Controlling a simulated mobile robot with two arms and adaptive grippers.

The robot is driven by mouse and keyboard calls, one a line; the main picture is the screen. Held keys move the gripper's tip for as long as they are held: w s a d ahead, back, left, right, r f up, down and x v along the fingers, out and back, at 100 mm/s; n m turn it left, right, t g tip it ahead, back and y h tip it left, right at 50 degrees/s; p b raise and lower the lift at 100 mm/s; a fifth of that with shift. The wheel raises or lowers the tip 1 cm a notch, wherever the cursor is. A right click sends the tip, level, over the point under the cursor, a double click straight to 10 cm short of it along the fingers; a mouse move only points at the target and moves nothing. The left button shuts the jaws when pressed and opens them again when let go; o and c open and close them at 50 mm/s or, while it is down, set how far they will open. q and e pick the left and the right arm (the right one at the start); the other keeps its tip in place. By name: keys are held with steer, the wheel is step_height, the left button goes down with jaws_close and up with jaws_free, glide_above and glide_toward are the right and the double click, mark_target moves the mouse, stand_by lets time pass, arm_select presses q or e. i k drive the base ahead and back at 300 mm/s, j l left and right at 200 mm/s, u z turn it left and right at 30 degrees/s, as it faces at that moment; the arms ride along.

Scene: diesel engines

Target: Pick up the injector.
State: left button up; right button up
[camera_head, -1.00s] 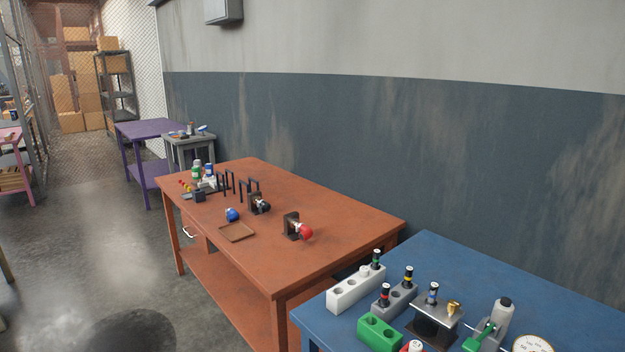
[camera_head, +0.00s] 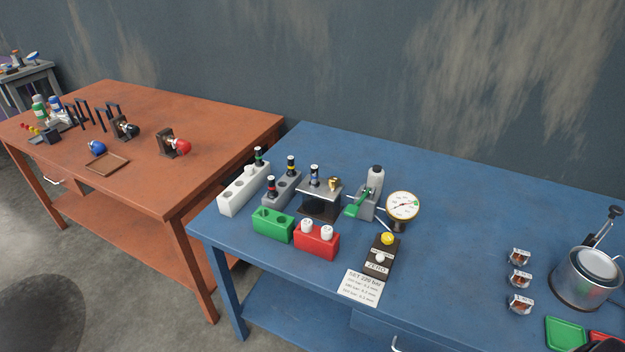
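Several black-topped pieces that look like injectors stand upright on the blue table. One with a green band (camera_head: 258,156) is in the white rack (camera_head: 237,194). One with a yellow band (camera_head: 291,165) and one with a red band (camera_head: 271,186) are in the grey rack (camera_head: 284,192). One with a blue band (camera_head: 314,175) is on a metal stand (camera_head: 319,204), beside a brass piece (camera_head: 334,183). I cannot tell which one the task means.
The blue table (camera_head: 470,220) also holds a green block (camera_head: 272,226), a red block (camera_head: 316,242) with two white pieces, a green-levered pump (camera_head: 372,190), a dial gauge (camera_head: 402,206) and a pot (camera_head: 587,275). The orange table (camera_head: 200,115) stands left. The blue table's back right is clear.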

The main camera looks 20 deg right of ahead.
mark_target(314, 182)
steer(key=i+j+z, duration=0.4)
steer(key=j, duration=0.3)
steer(key=i+j+z, duration=0.2)
steer(key=i+j, duration=0.15)
steer(key=j, duration=0.1)
